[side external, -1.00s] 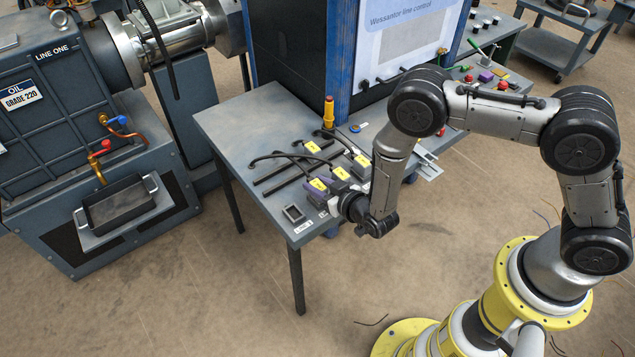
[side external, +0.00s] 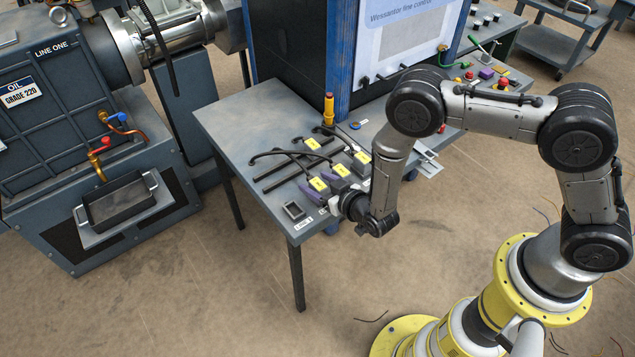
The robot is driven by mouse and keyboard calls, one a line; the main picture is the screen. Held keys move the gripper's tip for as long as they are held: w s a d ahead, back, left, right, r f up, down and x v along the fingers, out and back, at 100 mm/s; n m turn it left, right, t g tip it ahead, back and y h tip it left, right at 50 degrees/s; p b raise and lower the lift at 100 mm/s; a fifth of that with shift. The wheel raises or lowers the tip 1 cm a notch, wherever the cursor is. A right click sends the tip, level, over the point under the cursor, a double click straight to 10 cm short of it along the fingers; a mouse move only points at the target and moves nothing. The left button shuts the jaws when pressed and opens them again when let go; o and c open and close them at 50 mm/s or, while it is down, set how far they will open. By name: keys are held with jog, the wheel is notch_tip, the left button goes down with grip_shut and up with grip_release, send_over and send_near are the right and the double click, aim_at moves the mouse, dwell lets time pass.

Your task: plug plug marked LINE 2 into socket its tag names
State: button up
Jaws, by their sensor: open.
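Several dark plugs with yellow tags and black cables are on the grey bench (side external: 228,128). One tag (side external: 318,183) is at the front left, a second tag (side external: 341,170) beside it, a third tag (side external: 362,157) further right, and another tag (side external: 313,143) lies behind. The tag writing is too small to read. My gripper (side external: 326,192) is low at the bench's front edge, its purple fingers apart, close to the two front tagged plugs. Its fingers hide part of the sockets there. One empty socket (side external: 293,211) is at the left, above a label (side external: 306,225) seeming to read LINE 1.
A yellow-orange post (side external: 329,108) stands near the blue-framed cabinet (side external: 300,55). The bench's left part is clear. Small coloured controls (side external: 486,73) are at the right.

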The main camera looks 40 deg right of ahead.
jog(key=v, duration=1.3)
jog(key=shift+s+r, duration=0.15)
jog(key=shift+s, duration=0.05)
jog(key=w+d+r+m+t+h, duration=0.1)
jog(key=w+d+r+m+t, duration=0.3)
jog(key=r, duration=0.6)
jog(key=w+d+r+m+g+h, duration=0.1)
jog(key=w+r, duration=0.5)
jog(key=r, duration=0.5)
jog(key=s+d+r+y, duration=0.15)
jog(key=d+r, duration=0.25)
jog(key=r, duration=0.8)
jog(key=s+d+r+n+g+y, duration=0.1)
jog(key=s+r+g, duration=0.1)
jog(key=s, duration=0.5)
jog(key=s+d+r+n+g, duration=0.2)
jog(key=s, duration=0.5)
jog(key=s+f+n+g, duration=0.1)
jog(key=s+f+g, duration=0.2)
jog(key=s, duration=0.4)
jog(key=s+d+f+n+g, duration=0.1)
jog(key=s+f+g, duration=0.3)
jog(key=s+f, duration=0.2)
jog(key=shift+s, duration=0.4)
